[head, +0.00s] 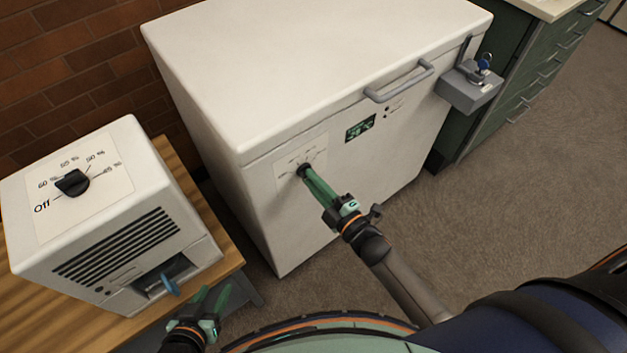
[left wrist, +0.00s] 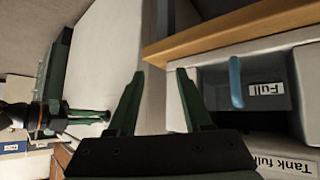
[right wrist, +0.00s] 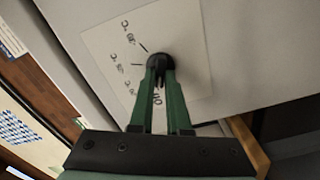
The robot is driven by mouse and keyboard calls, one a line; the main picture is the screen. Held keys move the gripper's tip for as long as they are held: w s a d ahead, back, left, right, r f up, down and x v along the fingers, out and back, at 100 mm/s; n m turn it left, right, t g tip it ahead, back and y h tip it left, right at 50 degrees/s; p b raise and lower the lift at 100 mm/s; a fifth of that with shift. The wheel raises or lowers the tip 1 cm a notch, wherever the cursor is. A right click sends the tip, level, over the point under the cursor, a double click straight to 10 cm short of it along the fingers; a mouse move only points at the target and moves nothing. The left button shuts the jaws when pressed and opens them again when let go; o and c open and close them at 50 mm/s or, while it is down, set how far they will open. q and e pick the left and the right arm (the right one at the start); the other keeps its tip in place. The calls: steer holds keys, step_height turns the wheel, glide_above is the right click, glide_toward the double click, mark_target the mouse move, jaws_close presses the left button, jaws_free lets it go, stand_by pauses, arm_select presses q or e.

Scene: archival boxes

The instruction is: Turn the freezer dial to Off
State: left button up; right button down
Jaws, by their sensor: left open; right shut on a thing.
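The freezer (head: 330,80) is a white chest. Its dial (head: 303,170) is small and black, on a pale marked panel (head: 318,150) on the front. My right gripper (head: 311,180) is shut on this dial; the right wrist view shows the dial (right wrist: 160,60) between the fingertips. Printed marks (right wrist: 130,55) show on the panel there, and the word Off seems to be between the fingers. The fingers hide part of the dial, so I cannot tell where it points. My left gripper (head: 212,304) is open and empty, low in front of the dehumidifier; it also shows in the left wrist view (left wrist: 155,85).
The white dehumidifier (head: 130,225) with its own black dial (head: 72,183) and blue lever (head: 171,285) stands on a wooden table (head: 185,180) at left. A grey lock box with a key (head: 470,90) is on the freezer's right front. Green drawers (head: 510,75) stand beyond. Floor at right is clear.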

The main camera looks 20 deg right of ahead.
steer(key=shift+n, duration=0.3)
steer(key=c, duration=0.9)
jaws_free()
steer(key=v, duration=1.2)
steer(key=shift+s+d+p, duration=0.1)
steer(key=shift+s+p, duration=0.15)
steer(key=shift+p, duration=0.15)
